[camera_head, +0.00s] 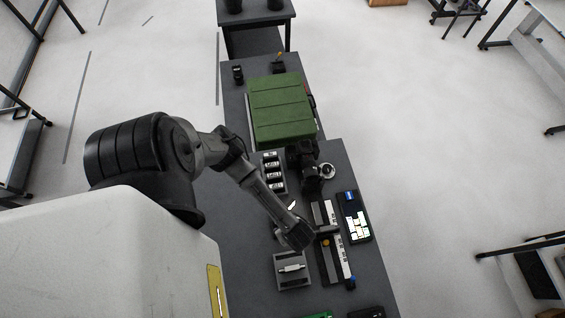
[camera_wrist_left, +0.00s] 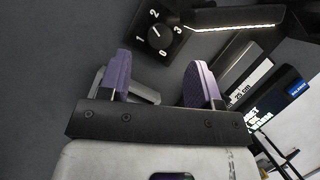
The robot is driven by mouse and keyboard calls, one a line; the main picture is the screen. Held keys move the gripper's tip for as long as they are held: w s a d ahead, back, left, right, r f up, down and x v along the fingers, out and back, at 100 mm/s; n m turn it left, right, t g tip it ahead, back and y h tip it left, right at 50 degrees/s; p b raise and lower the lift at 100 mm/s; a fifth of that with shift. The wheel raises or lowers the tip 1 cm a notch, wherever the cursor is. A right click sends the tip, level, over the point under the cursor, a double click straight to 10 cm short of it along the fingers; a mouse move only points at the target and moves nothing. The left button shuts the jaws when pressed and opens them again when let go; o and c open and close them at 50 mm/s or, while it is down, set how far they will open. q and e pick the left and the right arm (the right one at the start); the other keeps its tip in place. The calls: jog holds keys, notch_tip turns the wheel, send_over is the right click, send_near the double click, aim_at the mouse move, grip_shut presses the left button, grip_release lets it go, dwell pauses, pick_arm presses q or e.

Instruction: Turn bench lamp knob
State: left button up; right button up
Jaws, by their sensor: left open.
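The bench lamp knob (camera_wrist_left: 160,37) is a round black dial on a dark base in the left wrist view, with white marks 0, 1, 2 and 3 around it. The lamp's dark arm (camera_wrist_left: 235,17) with a lit strip runs right from the base. My left gripper (camera_wrist_left: 158,62) is open, its two purple fingers apart with nothing between them. The knob appears beyond the fingertips, between them in the picture, without visible contact. In the head view my left gripper (camera_head: 298,236) is over the bench; the knob cannot be made out there.
The dark bench (camera_head: 358,280) holds a green case (camera_head: 281,110), a row of small labelled blocks (camera_head: 272,172), a grey fixture (camera_head: 292,270), and a dark tray with white pieces (camera_head: 356,225). Long labelled boxes (camera_wrist_left: 246,84) lie right of the gripper in the wrist view.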

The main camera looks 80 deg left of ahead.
pick_arm(q)
jog(key=shift+x, duration=3.1)
jog(key=shift+c, duration=0.2)
jog(key=c, duration=0.9)
jog(key=shift+r, duration=0.15)
jog(key=m+t+p, duration=0.1)
jog(key=m+p, duration=0.1)
jog(key=shift+r+m, duration=0.1)
jog(key=shift+m, duration=0.2)
jog(key=shift+m+t+p, duration=0.3)
jog(key=shift+m+p, duration=0.2)
jog(key=shift+d+f+m, duration=0.1)
jog(key=shift+f+m, duration=0.15)
jog(key=shift+m, duration=0.15)
